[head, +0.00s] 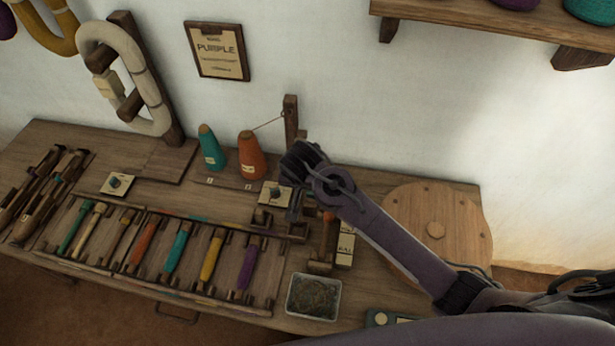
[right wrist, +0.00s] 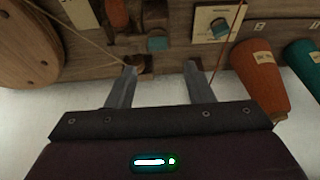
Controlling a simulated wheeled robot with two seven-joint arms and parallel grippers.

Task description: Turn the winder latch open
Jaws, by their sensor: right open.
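The winder stands at the back of the bench: an upright wooden post (head: 291,122) with a thread running from it to the orange cone. My right gripper (head: 293,208) is beside the post's foot, pointing down at the bench. In the right wrist view its two fingers (right wrist: 160,72) are apart with nothing held between them. A small teal block (right wrist: 157,42) on dark wood shows just past the fingertips; I cannot tell if it is the latch. My left gripper is out of view.
An orange cone (head: 251,157) and a teal cone (head: 211,148) stand left of my gripper. A rack of coloured bobbins (head: 178,250) fills the front left. A tray (head: 314,297) is at front, a round wooden disc (head: 435,205) at right. A shelf (head: 480,18) hangs above.

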